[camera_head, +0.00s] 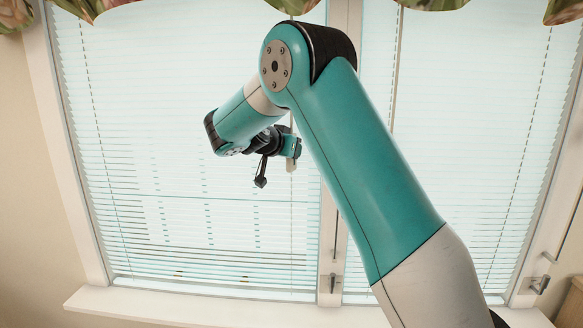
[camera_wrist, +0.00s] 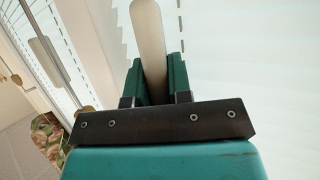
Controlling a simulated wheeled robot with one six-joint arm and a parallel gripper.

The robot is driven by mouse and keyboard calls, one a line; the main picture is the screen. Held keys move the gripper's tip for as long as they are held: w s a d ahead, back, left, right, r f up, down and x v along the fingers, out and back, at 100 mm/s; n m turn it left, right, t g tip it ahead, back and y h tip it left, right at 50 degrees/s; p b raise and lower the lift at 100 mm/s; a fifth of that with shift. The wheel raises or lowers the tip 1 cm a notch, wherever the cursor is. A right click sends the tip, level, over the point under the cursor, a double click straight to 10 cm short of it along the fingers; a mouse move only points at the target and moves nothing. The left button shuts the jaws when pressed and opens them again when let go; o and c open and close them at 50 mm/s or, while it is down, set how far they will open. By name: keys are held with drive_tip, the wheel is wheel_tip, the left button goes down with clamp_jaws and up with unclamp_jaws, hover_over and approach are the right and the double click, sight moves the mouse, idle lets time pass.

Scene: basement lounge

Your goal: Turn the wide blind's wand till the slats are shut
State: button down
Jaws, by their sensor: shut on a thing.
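The wide blind (camera_head: 190,215) hangs over the left window pane. Its pale slats look nearly merged toward the top, while thin dark lines and see-through gaps show between them lower down. My gripper (camera_head: 291,147) is in front of this blind's right part. In the wrist view my gripper (camera_wrist: 155,85) has its two teal fingers shut on the pale wand (camera_wrist: 148,40), a smooth rod. In the head view the wand's whitish lower end (camera_head: 291,166) shows just below the fingers. My arm hides part of the blind.
A second blind (camera_head: 480,150) covers the right pane, past the white window post (camera_head: 329,235). A white sill (camera_head: 200,306) runs below, with a dark window latch (camera_head: 333,283) above it. A floral valance (camera_head: 430,4) hangs along the top.

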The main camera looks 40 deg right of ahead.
drive_tip(key=shift+f+n+t+y+b, duration=0.15)
drive_tip(key=shift+n+t+y+b, duration=0.15)
drive_tip(key=shift+n+t+b, duration=0.45)
drive_tip(key=shift+t, duration=0.25)
drive_tip(key=c, duration=1.3)
unclamp_jaws()
drive_tip(key=b+v, duration=0.3)
drive_tip(key=v, duration=1.4)
drive_tip(key=shift+s+a+r, duration=0.1)
drive_tip(key=shift+r, duration=0.2)
